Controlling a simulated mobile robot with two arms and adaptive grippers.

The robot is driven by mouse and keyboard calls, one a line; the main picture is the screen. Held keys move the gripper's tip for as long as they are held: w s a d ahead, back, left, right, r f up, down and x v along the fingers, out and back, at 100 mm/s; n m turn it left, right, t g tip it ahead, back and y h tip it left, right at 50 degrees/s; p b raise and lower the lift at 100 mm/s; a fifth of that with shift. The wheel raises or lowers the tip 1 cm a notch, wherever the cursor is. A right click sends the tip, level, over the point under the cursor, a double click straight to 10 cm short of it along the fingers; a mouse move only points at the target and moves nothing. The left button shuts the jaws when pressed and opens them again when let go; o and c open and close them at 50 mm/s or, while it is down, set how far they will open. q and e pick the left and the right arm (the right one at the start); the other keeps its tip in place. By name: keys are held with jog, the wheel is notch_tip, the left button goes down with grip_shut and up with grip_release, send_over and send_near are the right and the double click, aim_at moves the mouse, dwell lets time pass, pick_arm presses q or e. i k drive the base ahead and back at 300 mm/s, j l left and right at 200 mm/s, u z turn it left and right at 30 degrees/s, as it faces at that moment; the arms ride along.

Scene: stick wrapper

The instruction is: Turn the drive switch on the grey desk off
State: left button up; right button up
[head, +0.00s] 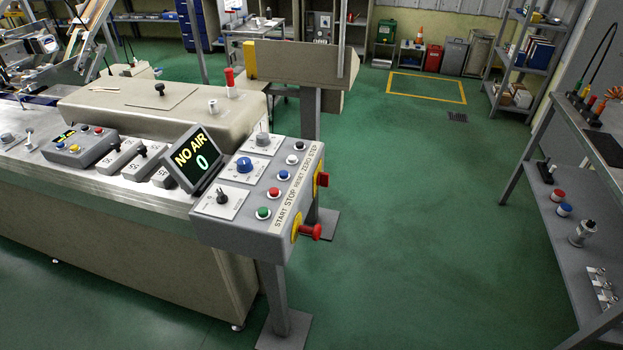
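The grey desk (235,235) is a sloped control box on a post in the middle of the head view. Its left column has three plates with knobs: a black knob (222,197) nearest, a blue knob (244,165) in the middle and a grey knob (262,139) farthest. The plate labels are too small to read, so I cannot tell which is the drive switch or its setting. The right column has several push buttons, with a green one (263,212) nearest, beside a strip reading START STOP RESET ZERO STEP. Neither gripper is in view.
A display (194,159) reading "NO AIR 0" stands at the desk's left edge. Red handles on yellow plates, one near (310,232) and one farther (322,179), stick out from the desk's right side. Green floor (420,220) is clear to the right, up to a grey bench (568,215).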

aim_at(322, 178)
jog(key=i+l+u, duration=0.15)
jog(key=l+u, duration=0.15)
jog(key=i+l+u, duration=0.1)
jog(key=l+u, duration=0.55)
jog(key=i+l, duration=0.05)
jog(key=l, duration=0.1)
